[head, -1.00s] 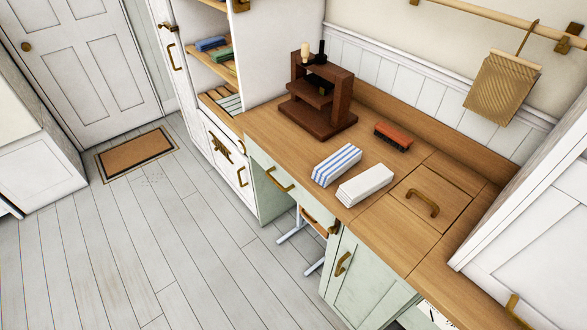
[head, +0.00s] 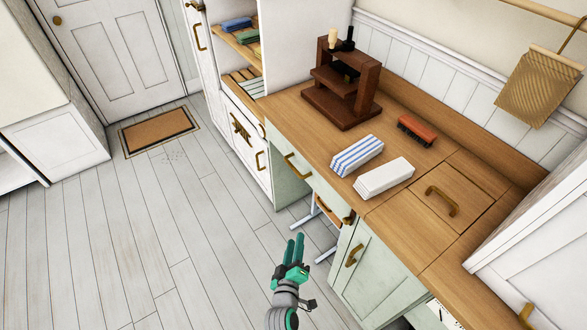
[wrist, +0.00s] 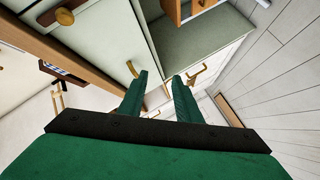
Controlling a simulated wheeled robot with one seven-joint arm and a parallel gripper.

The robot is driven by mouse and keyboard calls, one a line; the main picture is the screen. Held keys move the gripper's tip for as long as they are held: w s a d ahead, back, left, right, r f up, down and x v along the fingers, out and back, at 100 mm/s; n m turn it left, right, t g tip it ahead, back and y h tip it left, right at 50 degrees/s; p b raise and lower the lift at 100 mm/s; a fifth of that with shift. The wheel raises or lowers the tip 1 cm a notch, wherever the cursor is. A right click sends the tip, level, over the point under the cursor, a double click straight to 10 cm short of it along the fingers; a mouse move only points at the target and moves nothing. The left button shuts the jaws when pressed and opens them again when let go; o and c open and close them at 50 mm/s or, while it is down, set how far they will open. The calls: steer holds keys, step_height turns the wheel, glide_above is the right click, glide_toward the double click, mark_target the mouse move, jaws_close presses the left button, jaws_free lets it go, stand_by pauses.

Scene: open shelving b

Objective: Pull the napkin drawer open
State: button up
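A pale green drawer front (head: 278,155) with a brass handle (head: 297,167) sits under the wooden counter. It looks shut; no label shows, so I cannot tell for sure that it is the napkin drawer. A striped folded cloth stack (head: 356,155) and a white one (head: 384,178) lie on the counter above. My gripper (head: 295,240) is over the floor in front of the cabinets, lower than the handle in the picture and apart from it. In the wrist view my gripper (wrist: 160,77) has its green fingers apart with nothing between them. A brass handle (wrist: 132,69) shows left of the fingertips there.
A brown wooden stand (head: 345,85) and a red-brown brush (head: 417,131) are on the counter. A lower green cabinet door (head: 375,280) stands right of my gripper. A doormat (head: 158,132) lies by the door. The grey floor (head: 180,235) to the left is clear.

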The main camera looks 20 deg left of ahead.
mark_target(294, 167)
steer(key=w+a+r+n, duration=0.1)
steer(key=w+a, duration=0.2)
steer(key=w, duration=0.6)
steer(key=w+a+r+n, duration=0.2)
steer(key=w+a, duration=0.1)
steer(key=w, duration=0.6)
steer(key=w+a+r+n+t, duration=0.1)
steer(key=w+a+n, duration=0.1)
steer(key=w, duration=0.7)
steer(key=shift+w+a+r, duration=0.1)
steer(key=shift+a+r, duration=0.3)
steer(key=shift+a, duration=0.35)
steer(key=shift+c, duration=0.4)
jaws_close()
